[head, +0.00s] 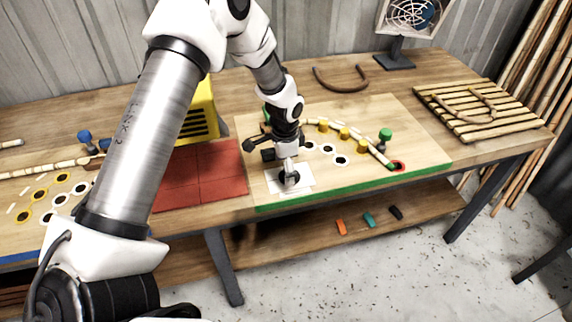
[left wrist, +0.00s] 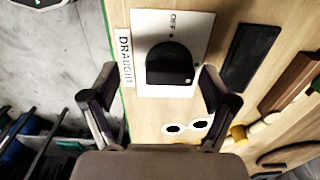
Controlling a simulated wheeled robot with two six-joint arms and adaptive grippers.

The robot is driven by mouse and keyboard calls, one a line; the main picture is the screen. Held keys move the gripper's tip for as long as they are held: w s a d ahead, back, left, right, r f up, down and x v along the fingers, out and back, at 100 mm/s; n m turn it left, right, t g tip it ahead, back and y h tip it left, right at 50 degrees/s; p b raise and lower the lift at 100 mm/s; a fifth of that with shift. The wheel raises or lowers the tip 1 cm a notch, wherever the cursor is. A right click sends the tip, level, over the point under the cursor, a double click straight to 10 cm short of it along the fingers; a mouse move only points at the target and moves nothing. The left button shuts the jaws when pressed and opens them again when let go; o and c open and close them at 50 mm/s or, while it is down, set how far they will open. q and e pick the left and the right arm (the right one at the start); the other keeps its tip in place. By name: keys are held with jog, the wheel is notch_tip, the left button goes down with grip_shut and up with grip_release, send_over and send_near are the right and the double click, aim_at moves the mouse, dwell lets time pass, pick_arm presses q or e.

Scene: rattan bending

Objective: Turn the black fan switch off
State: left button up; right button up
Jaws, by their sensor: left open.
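The black fan switch is a round knob (left wrist: 170,64) on a white plate (left wrist: 202,28) marked OFF, beside a DRAUGHT label (left wrist: 125,60). A pale dot on the knob sits at its lower right, away from the OFF mark at the top. My left gripper (left wrist: 160,84) is open, with one finger on each side of the knob's near end; I cannot tell whether they touch it. In the head view my left gripper (head: 289,172) is low over the white plate (head: 305,183) and partly hides the knob. My right gripper is not in view.
The plate lies on a green-edged board (head: 420,140) with yellow pegs (head: 345,133) and a bent cane. A red mat (head: 205,178) and yellow box (head: 200,112) are left. A fan (head: 408,18) stands at the back. A slatted rack (head: 478,108) is right.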

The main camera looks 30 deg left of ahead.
pick_arm(q)
jog(key=w+f, duration=0.2)
jog(key=w, duration=0.1)
jog(key=shift+d+f, duration=0.1)
jog(key=shift+f, duration=0.1)
jog(key=shift+s+r, duration=0.5)
jog(key=shift+s, duration=0.15)
jog(key=c, duration=1)
jog(key=shift+c, duration=0.7)
jog(key=shift+w+f, duration=0.15)
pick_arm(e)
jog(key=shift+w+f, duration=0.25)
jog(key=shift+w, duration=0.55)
